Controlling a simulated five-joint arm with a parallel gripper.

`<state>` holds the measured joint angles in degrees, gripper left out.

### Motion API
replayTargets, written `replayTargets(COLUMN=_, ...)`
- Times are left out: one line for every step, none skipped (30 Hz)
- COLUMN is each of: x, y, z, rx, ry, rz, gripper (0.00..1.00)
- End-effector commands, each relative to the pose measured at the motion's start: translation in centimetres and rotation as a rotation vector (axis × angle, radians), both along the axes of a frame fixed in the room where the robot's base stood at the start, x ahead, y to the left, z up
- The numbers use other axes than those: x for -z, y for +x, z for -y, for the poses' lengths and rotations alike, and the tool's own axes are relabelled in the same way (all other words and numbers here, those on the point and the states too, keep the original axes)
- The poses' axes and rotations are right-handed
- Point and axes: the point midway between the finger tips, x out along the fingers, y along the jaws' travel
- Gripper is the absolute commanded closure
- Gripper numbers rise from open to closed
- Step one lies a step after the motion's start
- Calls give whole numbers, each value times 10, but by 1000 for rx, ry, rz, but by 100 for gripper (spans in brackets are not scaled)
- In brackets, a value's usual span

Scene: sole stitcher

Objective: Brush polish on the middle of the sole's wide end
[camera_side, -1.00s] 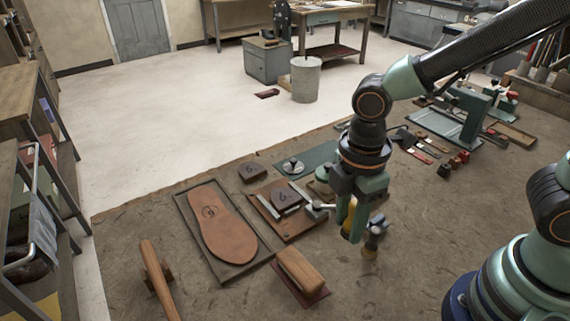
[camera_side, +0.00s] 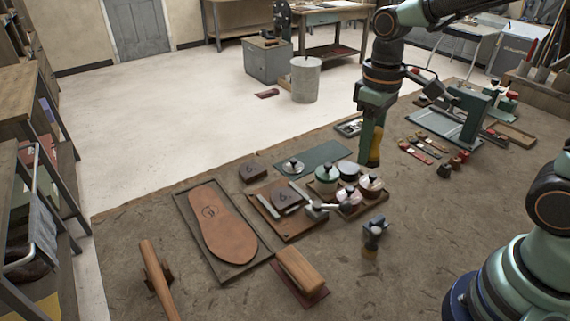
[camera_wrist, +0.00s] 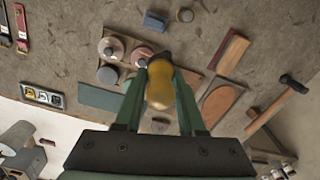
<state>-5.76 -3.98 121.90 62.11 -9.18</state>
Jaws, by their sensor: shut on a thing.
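The brown sole (camera_side: 222,230) lies flat in a shallow dark tray (camera_side: 183,212) at the left of the bench, with a round dark mark near its far end. My gripper (camera_side: 371,148) is shut on a yellow-handled brush (camera_side: 375,150), high above the bench, far to the right of the sole. In the wrist view the handle (camera_wrist: 160,88) sits between the fingers, its dark end pointing away. Lidded round polish tins (camera_side: 327,176) stand in a tray left of and below the gripper.
A wooden-handled block (camera_side: 299,271) and a hammer (camera_side: 157,275) flank the sole tray. A small blue stand (camera_side: 375,228) is in front of the tins.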

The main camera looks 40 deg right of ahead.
Motion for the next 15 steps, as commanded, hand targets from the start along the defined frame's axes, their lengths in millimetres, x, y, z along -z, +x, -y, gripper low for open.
replayTargets(x=2, y=3, z=11, rx=80, ry=-1, rz=-2, gripper=100)
replayTargets(x=3, y=5, z=16, rx=121, ry=-1, rz=-2, gripper=100)
replayTargets(x=4, y=7, z=22, rx=166, ry=0, rz=0, gripper=100)
replayTargets(x=4, y=8, z=25, rx=195, ry=0, rz=0, gripper=100)
replayTargets(x=5, y=9, z=28, rx=218, ry=0, rz=0, gripper=100)
replayTargets(x=5, y=10, z=30, rx=244, ry=0, rz=0, gripper=100)
replayTargets(x=5, y=11, z=31, rx=261, ry=0, rz=0, gripper=100)
replayTargets(x=5, y=13, z=31, rx=278, ry=0, rz=0, gripper=100)
replayTargets(x=5, y=16, z=30, rx=302, ry=0, rz=1, gripper=100)
replayTargets(x=5, y=19, z=28, rx=322, ry=0, rz=0, gripper=100)
replayTargets(x=4, y=22, z=26, rx=344, ry=0, rz=-1, gripper=100)
replayTargets(x=4, y=27, z=23, rx=381, ry=0, rz=0, gripper=100)
replayTargets(x=4, y=32, z=20, rx=413, ry=0, rz=-1, gripper=100)
replayTargets(x=3, y=37, z=16, rx=447, ry=0, rz=-1, gripper=100)
replayTargets(x=3, y=44, z=11, rx=499, ry=0, rz=0, gripper=100)
